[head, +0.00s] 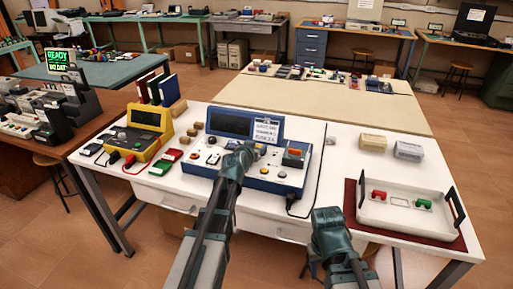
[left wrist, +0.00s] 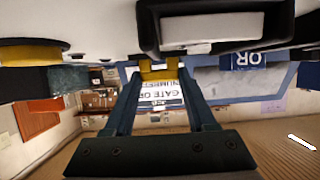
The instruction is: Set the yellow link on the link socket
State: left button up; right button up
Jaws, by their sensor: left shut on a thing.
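My left gripper (head: 246,152) is over the white-and-blue console (head: 205,170) in the head view, near its middle. In the left wrist view its two fingers (left wrist: 158,76) are shut on the yellow link (left wrist: 158,68), close to the console face. The gripper hides the yellow link in the head view. I cannot make out the link socket for certain; a dark housing with a pale block (left wrist: 210,30) is just beside the link in the left wrist view, along with a blue "OR" label (left wrist: 245,61). My right gripper (head: 318,266) is low in front of the table; its jaw opening is unclear.
A pale tray (head: 385,215) at right holds a red piece (head: 378,195) and a green piece (head: 422,204). A yellow meter (head: 140,135) and red and green blocks are at left. A card (head: 266,130) stands behind the gripper. Two small boxes (head: 408,150) sit at back right.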

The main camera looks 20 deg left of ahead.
pick_arm(q)
jog(key=shift+f, duration=0.2)
jog(key=o, duration=1)
jog(key=shift+o, duration=0.2)
jog(key=shift+s+r, duration=0.1)
jog(key=shift+p+v, duration=2)
jog(key=shift+v, duration=3.4)
